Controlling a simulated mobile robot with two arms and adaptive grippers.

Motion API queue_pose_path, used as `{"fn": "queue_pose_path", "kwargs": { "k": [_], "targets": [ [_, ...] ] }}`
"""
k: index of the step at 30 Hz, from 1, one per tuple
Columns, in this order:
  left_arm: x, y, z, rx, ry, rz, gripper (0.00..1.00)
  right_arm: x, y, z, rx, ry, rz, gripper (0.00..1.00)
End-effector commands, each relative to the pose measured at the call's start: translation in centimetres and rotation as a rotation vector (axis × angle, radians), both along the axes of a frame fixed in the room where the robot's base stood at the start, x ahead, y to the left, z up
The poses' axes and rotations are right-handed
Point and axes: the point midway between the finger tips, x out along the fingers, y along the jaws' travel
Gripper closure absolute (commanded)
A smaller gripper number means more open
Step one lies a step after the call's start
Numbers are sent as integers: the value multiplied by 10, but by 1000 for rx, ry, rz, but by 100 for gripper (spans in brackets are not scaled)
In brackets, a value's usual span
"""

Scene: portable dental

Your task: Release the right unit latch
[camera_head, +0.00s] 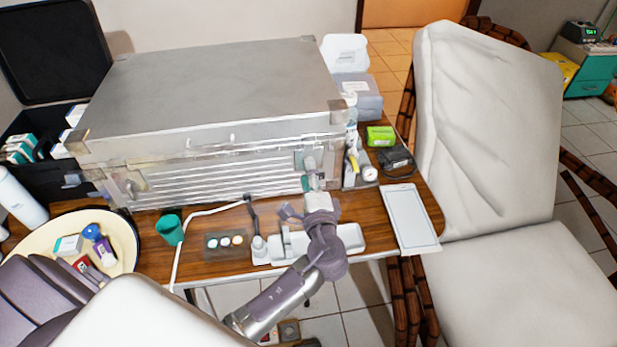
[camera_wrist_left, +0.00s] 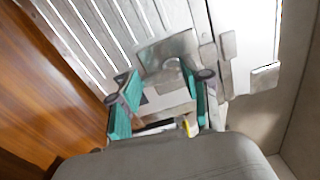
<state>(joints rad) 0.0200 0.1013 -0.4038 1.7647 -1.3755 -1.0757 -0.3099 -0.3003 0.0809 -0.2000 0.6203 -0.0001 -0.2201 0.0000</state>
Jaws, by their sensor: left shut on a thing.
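The silver metal unit case (camera_head: 205,85) stands shut on the wooden table, its ribbed front facing me. Its right latch (camera_head: 309,163) is on the right of the front, partly hidden by my left gripper (camera_head: 314,183). In the left wrist view the metal latch plate (camera_wrist_left: 168,52) shows between and just beyond the teal-padded fingers of the gripper (camera_wrist_left: 162,98). The gripper is shut on the right latch; the exact contact is partly hidden. My right gripper is not in view.
A white tray (camera_head: 350,240) lies under my left arm, with a white tablet (camera_head: 410,217) to its right. A green cup (camera_head: 169,230) and a round cream tray (camera_head: 126,259) are at the left. A white dental chair (camera_head: 480,130) stands at the right.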

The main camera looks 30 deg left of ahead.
Motion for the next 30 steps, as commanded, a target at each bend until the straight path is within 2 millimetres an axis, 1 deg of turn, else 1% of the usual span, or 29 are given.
{"fn": "queue_pose_path", "kwargs": {
  "k": [8, 9, 11, 12, 13, 23, 26, 30],
  "targets": [
    [0, 0, -1, -1, 3, 1, 87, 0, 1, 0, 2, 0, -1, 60],
    [0, 0, -1, -1, 3, 1, 46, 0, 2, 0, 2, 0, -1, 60],
    [0, 0, -1, 0, 2, 1, 36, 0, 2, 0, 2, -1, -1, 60],
    [0, 0, -1, 0, 2, 1, 29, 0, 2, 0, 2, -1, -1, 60],
    [0, 0, -1, 0, 2, 1, 27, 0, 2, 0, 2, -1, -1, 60],
    [-2, -2, -1, 0, 1, 0, 27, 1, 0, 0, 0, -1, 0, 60],
    [-9, -8, -1, -2, 3, -2, 27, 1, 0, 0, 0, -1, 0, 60],
    [-31, -23, -2, -4, 5, -1, 27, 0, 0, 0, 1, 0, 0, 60]
  ]
}}
